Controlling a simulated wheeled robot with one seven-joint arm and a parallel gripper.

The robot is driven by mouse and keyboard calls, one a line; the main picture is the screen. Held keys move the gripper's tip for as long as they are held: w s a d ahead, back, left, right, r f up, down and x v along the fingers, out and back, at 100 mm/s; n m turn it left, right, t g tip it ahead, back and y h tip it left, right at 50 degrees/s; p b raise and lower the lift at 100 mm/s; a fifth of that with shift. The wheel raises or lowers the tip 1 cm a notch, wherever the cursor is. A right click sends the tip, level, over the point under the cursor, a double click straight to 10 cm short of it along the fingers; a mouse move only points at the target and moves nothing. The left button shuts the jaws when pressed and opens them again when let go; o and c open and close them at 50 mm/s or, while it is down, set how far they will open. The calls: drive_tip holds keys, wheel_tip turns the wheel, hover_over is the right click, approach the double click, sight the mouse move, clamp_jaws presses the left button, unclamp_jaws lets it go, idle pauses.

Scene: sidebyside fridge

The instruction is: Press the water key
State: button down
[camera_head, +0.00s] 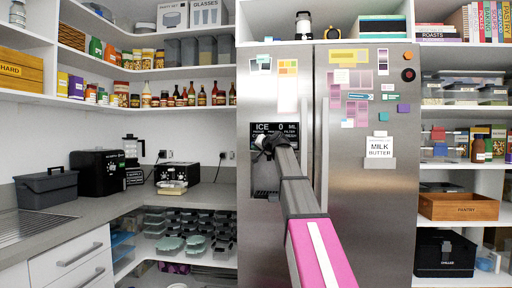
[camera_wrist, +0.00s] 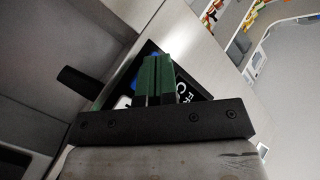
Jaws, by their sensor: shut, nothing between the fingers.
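The dispenser's dark control panel (camera_head: 266,127) is on the left door of the steel fridge (camera_head: 350,180), above the dispenser recess (camera_head: 264,182). It shows "ICE 0 ML" at the top. My gripper (camera_head: 262,143) is in front of the panel's lower part and hides some of it. In the wrist view my gripper's two green fingers (camera_wrist: 165,62) lie side by side, shut and empty, over the tilted dark panel (camera_wrist: 183,88). A blue patch (camera_wrist: 127,82) shows left of the fingers. I cannot make out the water key, nor whether the fingertips touch the panel.
A dark handle-like bar (camera_wrist: 82,84) stands out in the wrist view. Notes and magnets cover the upper fridge doors.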

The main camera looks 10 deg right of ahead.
drive_tip(key=shift+w+d, duration=0.1)
drive_tip(key=shift+w, duration=0.3)
idle(0.7)
drive_tip(key=shift+s, duration=0.1)
drive_tip(key=shift+s+a, duration=0.25)
drive_tip(key=shift+s, duration=0.45)
drive_tip(key=shift+s, duration=0.15)
drive_tip(key=s, duration=0.1)
drive_tip(key=s+a, duration=0.1)
drive_tip(key=s, duration=0.2)
drive_tip(key=shift+s+a, duration=0.25)
idle(0.8)
